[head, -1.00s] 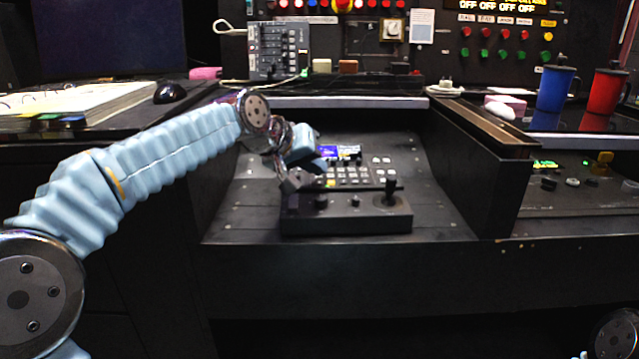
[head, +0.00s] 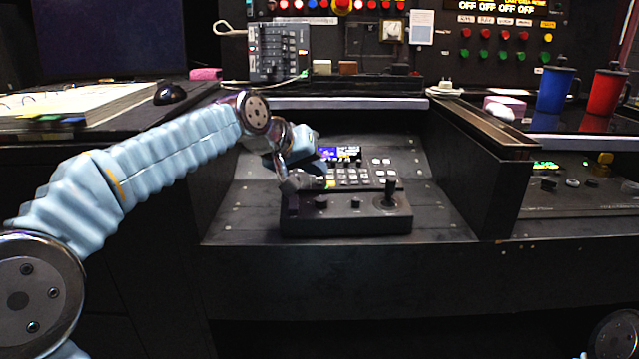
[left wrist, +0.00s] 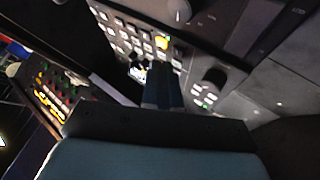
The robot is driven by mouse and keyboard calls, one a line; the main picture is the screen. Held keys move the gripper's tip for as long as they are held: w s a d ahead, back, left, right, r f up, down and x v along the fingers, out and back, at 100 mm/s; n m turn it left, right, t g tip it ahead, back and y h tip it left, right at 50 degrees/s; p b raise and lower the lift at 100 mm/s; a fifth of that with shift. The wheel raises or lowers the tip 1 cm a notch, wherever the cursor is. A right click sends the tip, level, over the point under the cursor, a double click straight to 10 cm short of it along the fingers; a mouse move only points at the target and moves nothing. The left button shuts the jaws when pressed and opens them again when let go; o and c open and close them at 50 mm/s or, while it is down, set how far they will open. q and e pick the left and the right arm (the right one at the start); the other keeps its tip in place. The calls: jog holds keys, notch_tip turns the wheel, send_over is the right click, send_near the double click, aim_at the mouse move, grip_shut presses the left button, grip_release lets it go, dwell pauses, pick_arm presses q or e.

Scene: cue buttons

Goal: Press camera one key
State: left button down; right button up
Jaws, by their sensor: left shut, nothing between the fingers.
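The camera control panel (head: 346,222) stands in the recess of the desk, with a joystick (head: 390,190), a small lit screen (head: 340,153) and rows of pale keys (head: 355,177). One key (head: 331,183) glows yellow; this yellow key also shows in the left wrist view (left wrist: 162,42). Labels are too small to read, so I cannot tell which key is camera one. My left gripper (head: 308,182) is over the panel's left part, shut and empty. In the left wrist view its fingertips (left wrist: 163,85) point at the keys; contact cannot be told. My right gripper is out of view.
A blue mug (head: 555,90) and a red mug (head: 604,92) stand on the right desk. An open binder (head: 75,103) and a black mouse (head: 169,93) lie on the left desk. The recess's side walls flank the panel. The recess floor right of the panel is clear.

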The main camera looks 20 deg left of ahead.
aim_at(315, 195)
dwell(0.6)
pick_arm(q)
jog(key=shift+f, duration=0.4)
jog(key=shift+f+b, duration=0.35)
jog(key=shift+b, duration=0.1)
jog(key=shift+r, duration=0.1)
dwell(0.5)
jog(key=shift+r+p, duration=0.7)
jog(key=r+p, duration=0.2)
jog(key=r, duration=0.1)
jog(key=r+p, duration=0.2)
jog(key=shift+s+d, duration=0.1)
jog(key=shift+s, duration=0.25)
